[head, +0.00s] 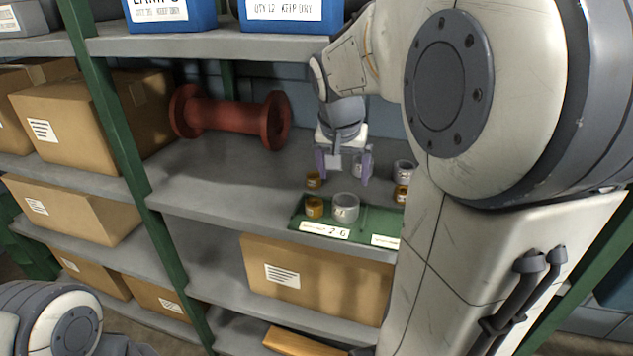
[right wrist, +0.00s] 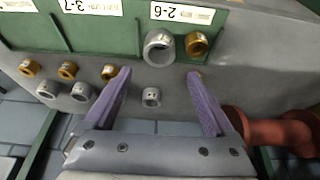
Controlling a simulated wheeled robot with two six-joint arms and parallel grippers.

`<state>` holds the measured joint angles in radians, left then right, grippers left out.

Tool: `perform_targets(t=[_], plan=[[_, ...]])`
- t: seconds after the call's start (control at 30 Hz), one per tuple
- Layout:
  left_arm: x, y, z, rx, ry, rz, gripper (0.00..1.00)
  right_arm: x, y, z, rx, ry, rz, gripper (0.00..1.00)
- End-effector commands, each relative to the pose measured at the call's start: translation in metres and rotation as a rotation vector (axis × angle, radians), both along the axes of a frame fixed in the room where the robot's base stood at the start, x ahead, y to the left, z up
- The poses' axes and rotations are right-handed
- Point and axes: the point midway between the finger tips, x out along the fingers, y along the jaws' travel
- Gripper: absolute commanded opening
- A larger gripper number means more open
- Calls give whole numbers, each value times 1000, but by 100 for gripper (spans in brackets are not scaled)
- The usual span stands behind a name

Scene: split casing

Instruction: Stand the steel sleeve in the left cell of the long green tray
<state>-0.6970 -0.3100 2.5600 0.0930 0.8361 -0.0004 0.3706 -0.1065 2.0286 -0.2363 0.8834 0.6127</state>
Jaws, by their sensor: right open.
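The long green tray (head: 297,222) lies along the shelf's front edge; it also shows in the right wrist view (right wrist: 100,34). Its left cell, labelled 2-6, holds a brass ring (head: 315,207) and a wide steel ring (head: 346,208). Smaller steel sleeves stand behind the tray, one (head: 403,169) near my right arm and one (right wrist: 151,97) in line with the gap between my fingers. I cannot tell which steel piece the task names. My right gripper (head: 342,181) is open and empty, pointing down behind the tray. My left gripper is out of view.
Several brass rings (right wrist: 68,70) and steel sleeves (right wrist: 81,91) stand behind the tray. A red spool (head: 232,117) lies at the back left. Blue bins (head: 290,14) sit on the shelf above. The shelf left of the tray is clear.

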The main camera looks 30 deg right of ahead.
Motion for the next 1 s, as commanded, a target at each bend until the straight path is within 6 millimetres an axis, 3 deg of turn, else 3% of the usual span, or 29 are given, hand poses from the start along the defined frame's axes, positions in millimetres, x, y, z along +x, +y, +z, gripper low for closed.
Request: perform_targets(t=[0.17,0.27,0.37,0.43,0.6,0.7,0.83,1.0], plan=[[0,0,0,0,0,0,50,-1,2,2,1,1,5,89],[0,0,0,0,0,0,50,1,18,-3,9,12,58,89],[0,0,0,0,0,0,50,2,63,-15,30,45,210,89],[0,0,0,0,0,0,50,-5,111,-29,51,83,383,89],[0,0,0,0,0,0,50,-58,223,-66,93,195,855,89],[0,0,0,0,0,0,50,-101,265,-84,108,257,1102,89],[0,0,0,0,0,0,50,-149,294,-101,117,318,1339,89],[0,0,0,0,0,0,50,-180,306,-110,119,359,1486,89]])
